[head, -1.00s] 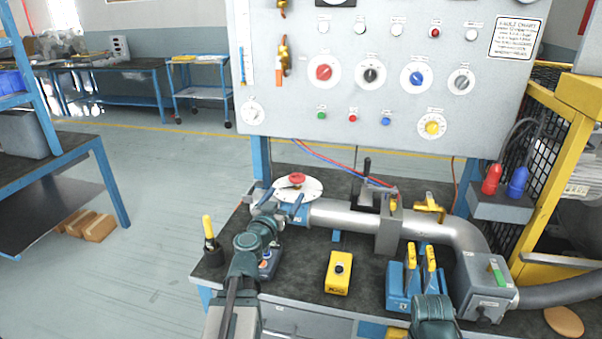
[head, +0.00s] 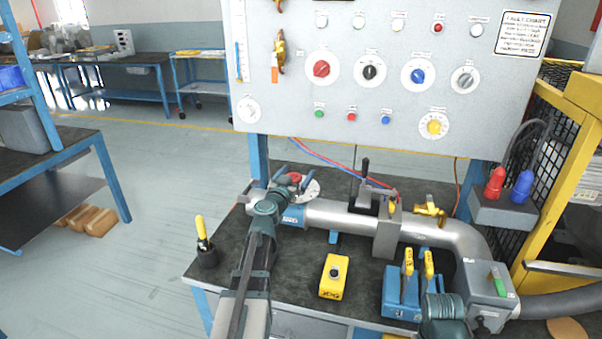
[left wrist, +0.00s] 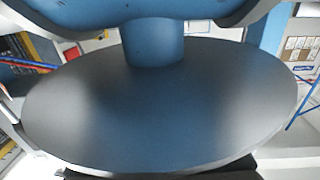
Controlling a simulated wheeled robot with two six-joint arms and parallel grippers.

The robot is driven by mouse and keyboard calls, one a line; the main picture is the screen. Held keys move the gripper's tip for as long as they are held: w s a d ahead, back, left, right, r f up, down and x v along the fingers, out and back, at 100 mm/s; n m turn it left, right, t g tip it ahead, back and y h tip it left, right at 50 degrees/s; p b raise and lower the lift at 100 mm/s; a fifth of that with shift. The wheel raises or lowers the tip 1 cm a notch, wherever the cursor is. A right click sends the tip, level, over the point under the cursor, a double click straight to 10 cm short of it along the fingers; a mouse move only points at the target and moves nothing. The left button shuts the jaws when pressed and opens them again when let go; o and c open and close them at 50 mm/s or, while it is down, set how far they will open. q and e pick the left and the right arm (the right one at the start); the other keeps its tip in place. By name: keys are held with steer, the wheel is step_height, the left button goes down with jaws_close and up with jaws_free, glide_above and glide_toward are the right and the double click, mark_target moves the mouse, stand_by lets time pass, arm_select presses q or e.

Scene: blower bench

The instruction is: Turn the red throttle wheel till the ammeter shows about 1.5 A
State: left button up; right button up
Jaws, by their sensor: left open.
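The small red throttle wheel (head: 295,177) sits over a pale round plate (head: 311,190) at the left end of the silver pipe. My left gripper (head: 292,181) is open, with its blue fingers spread beside the wheel. I cannot tell whether they touch it. My wrist partly covers the plate. The left wrist view is filled by a large dark grey disc (left wrist: 160,110) with a blue stem (left wrist: 153,42) above it; the red wheel does not show there. No ammeter reading can be made out; the panel's top is cut off. Only part of my right arm shows, without its gripper.
The grey panel (head: 385,95) with several knobs stands behind the bench. On the bench are a black cup with a yellow handle (head: 202,234), a yellow box (head: 335,276), the silver pipe (head: 345,215) and blue-yellow levers (head: 405,287).

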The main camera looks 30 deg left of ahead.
arm_select(q)
steer(key=c, duration=1.4)
steer(key=shift+a+n+g+y, duration=0.1)
steer(key=shift+n+g+y, duration=0.3)
steer(key=shift+n+y, duration=0.85)
steer(key=shift+s+a+n+g+y, duration=0.1)
steer(key=shift+a+n+g+y, duration=0.3)
steer(key=shift+y, duration=0.7)
steer(key=shift+s+a+n+g+y, duration=0.1)
steer(key=shift+n+g+y, duration=0.5)
steer(key=shift+y, duration=0.45)
steer(key=o, duration=1.4)
steer(key=shift+d, duration=0.1)
